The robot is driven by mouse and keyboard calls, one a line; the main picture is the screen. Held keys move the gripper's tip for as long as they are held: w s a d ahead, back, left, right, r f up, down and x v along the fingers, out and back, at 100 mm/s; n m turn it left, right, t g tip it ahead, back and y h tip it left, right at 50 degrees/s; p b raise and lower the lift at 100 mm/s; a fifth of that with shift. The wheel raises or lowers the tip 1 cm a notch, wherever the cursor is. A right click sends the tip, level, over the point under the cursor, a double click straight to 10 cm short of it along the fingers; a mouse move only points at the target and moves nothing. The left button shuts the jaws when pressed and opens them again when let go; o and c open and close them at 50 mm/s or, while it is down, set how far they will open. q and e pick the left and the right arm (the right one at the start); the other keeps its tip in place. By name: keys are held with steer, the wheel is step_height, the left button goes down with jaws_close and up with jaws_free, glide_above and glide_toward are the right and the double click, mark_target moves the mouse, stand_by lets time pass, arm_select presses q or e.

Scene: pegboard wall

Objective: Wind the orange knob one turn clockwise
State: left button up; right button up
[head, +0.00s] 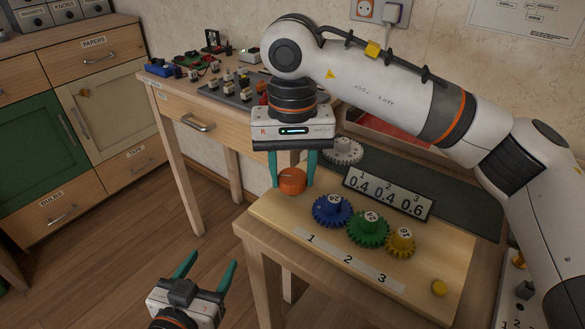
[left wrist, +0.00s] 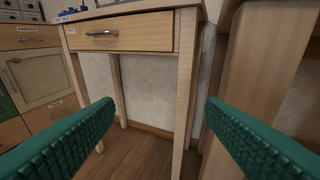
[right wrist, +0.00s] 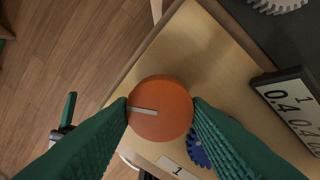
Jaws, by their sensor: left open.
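The orange knob (head: 292,181) stands at the left end of the light wooden board (head: 262,212). In the right wrist view the knob (right wrist: 160,108) shows a pale pointer line running from its centre to the left. My right gripper (head: 293,172) points down over the knob. Its green fingers (right wrist: 161,106) touch the knob on both sides, shut on it. My left gripper (head: 207,268) is open and empty, low in front of the furniture, left of the board's table. In the left wrist view its fingers (left wrist: 160,110) are wide apart with nothing between them.
Blue (head: 332,210), green (head: 368,229) and yellow (head: 400,241) gears stand right of the knob, before a number display (head: 388,193). A grey gear (head: 343,151) lies behind. A drawer table (head: 215,125) stands at the left. Floor around my left gripper is clear.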

steer(key=c, duration=0.4)
